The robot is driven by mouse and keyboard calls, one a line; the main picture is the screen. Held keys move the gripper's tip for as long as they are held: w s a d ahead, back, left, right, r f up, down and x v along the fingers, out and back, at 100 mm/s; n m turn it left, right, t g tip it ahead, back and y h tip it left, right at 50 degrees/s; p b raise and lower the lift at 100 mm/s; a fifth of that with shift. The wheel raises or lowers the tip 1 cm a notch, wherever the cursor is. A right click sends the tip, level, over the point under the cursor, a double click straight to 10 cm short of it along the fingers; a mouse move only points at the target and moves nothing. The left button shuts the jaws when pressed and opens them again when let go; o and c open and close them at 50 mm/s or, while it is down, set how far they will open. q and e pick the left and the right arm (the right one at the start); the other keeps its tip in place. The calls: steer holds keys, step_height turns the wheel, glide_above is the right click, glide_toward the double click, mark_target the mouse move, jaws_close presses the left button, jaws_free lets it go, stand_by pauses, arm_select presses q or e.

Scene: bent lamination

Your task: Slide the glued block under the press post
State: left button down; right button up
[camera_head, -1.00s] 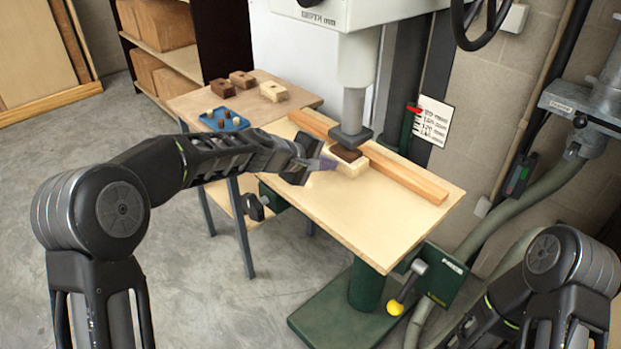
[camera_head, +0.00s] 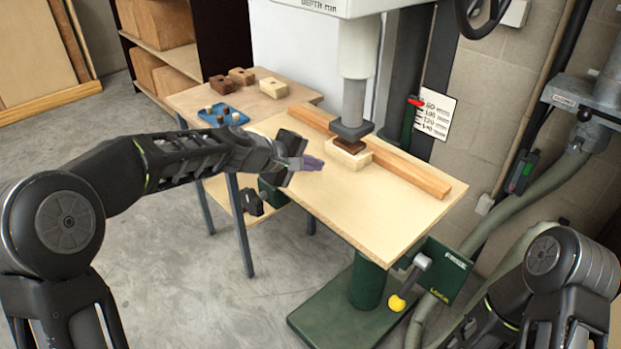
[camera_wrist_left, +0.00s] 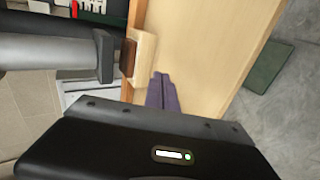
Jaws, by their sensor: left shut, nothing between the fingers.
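The glued block is a pale wooden base (camera_head: 343,160) with a dark brown piece (camera_head: 349,145) on top. It sits on the press table (camera_head: 350,204) near the wooden fence, under the grey foot of the press post (camera_head: 352,130). The foot appears close to or on the brown piece; I cannot tell if they touch. My left gripper (camera_head: 314,163) is shut and empty, left of the block, with a gap between. In the left wrist view its purple fingertips (camera_wrist_left: 162,92) lie beside the pale base (camera_wrist_left: 146,58) and brown piece (camera_wrist_left: 127,58). Only my right arm's links show, not its gripper.
A wooden fence (camera_head: 410,173) runs along the back of the press table. A side table behind holds a blue tray (camera_head: 224,116) with small pegs and several wooden blocks (camera_head: 273,88). The front of the press table is clear.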

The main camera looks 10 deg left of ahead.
arm_select(q)
steer(key=shift+s+a+r+b, duration=0.15)
steer(key=shift+s+a+b, duration=0.35)
steer(key=shift+s+a, duration=0.7)
steer(key=shift+d, duration=0.15)
